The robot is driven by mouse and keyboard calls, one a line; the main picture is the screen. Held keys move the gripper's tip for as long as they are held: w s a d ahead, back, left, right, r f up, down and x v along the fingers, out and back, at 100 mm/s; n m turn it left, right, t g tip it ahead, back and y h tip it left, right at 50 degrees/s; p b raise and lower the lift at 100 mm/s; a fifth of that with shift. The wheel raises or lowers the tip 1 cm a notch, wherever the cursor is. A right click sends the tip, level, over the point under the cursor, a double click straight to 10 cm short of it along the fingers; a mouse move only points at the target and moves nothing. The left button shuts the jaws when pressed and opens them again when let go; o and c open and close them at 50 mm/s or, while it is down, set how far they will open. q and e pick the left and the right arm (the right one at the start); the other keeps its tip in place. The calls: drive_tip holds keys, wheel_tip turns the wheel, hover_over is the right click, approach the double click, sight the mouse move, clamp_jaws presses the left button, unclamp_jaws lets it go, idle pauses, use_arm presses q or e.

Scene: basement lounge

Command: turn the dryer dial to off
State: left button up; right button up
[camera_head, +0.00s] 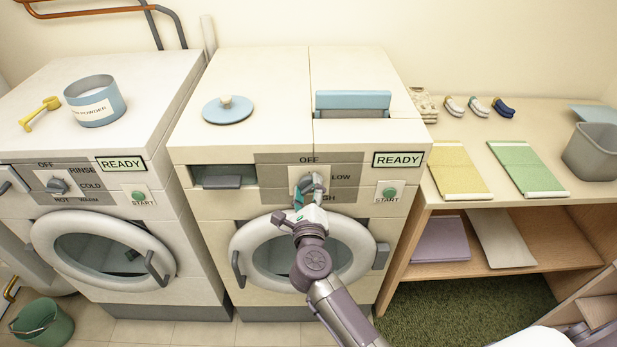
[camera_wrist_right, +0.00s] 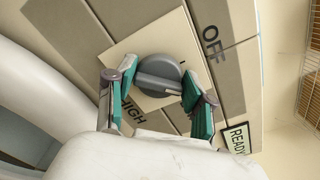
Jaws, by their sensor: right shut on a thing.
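The dryer (camera_head: 215,138) is the right-hand white machine, with a grey panel marked OFF at the top, LOW at the right and HIGH partly hidden by my gripper. Its grey dial (camera_head: 307,180) sits in the middle of the panel. My right gripper (camera_head: 310,190) reaches it from the front and below. In the right wrist view the dial (camera_wrist_right: 158,72) is between the two green-padded fingers of the gripper (camera_wrist_right: 155,92), which are closed on it. Which label the dial points at I cannot tell surely. My left gripper is not in view.
The dryer's round door (camera_head: 245,248) is below the dial, and a READY display (camera_head: 398,160) and green START button (camera_head: 389,192) are at its right. The washer (camera_head: 165,180) stands to the left. A wooden shelf (camera_head: 560,112) with folded cloths stands to the right.

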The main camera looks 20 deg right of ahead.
drive_tip(key=n+p, duration=0.4)
drive_tip(key=shift+a+r+n, duration=0.1)
drive_tip(key=shift+a+n, duration=0.05)
drive_tip(key=shift+n, duration=0.15)
drive_tip(key=shift+n+p, duration=0.85)
drive_tip(key=shift+n, duration=0.35)
drive_tip(key=shift+f+n+p, duration=0.25)
drive_tip(key=shift+n+p, duration=0.35)
drive_tip(key=shift+n, duration=0.4)
drive_tip(key=o, duration=1.1)
drive_tip(key=v, duration=1.2)
